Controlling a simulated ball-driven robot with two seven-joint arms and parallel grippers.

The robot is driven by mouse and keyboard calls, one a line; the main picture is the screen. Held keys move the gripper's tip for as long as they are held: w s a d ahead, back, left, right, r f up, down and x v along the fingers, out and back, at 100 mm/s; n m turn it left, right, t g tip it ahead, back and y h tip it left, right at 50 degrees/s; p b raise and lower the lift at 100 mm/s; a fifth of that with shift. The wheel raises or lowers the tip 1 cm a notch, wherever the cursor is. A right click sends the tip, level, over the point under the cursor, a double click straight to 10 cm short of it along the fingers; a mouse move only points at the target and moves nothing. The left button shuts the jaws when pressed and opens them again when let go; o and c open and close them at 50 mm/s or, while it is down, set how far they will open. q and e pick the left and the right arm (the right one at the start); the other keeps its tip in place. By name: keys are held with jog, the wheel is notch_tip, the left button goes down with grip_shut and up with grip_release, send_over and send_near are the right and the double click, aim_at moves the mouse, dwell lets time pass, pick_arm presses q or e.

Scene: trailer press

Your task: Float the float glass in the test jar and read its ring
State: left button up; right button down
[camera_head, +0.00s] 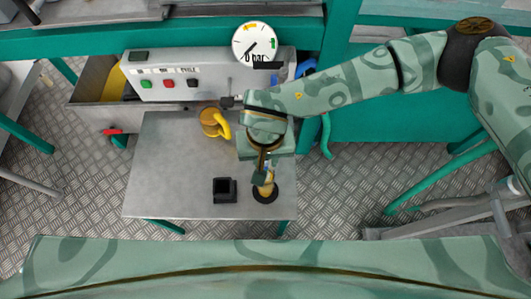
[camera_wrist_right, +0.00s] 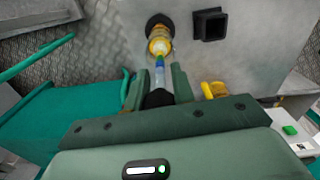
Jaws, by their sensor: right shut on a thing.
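The test jar (camera_head: 266,190) stands upright in a dark round base on the grey table and holds yellowish liquid. It also shows in the right wrist view (camera_wrist_right: 159,42). My right gripper (camera_head: 261,172) is over the jar, shut on the float glass (camera_wrist_right: 160,70), a slim clear-blue stem with green at its lower end. The green end is at the jar's mouth; I cannot tell how deep it sits or whether it touches the liquid. The ring on the float glass is too small to read. My left gripper is not in view.
A black square holder (camera_head: 225,190) stands left of the jar, and a yellow jug (camera_head: 211,123) behind it. A control box (camera_head: 185,78) with buttons and a round gauge (camera_head: 255,45) stand at the back. The table's left front part (camera_head: 165,185) is clear.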

aim_at(266, 166)
jog(key=shift+f+b, duration=1)
jog(key=shift+f, duration=0.85)
jog(key=c, duration=1.1)
grip_release()
notch_tip(266, 166, up, 16)
jog(key=p, duration=0.4)
jog(key=shift+r, duration=0.15)
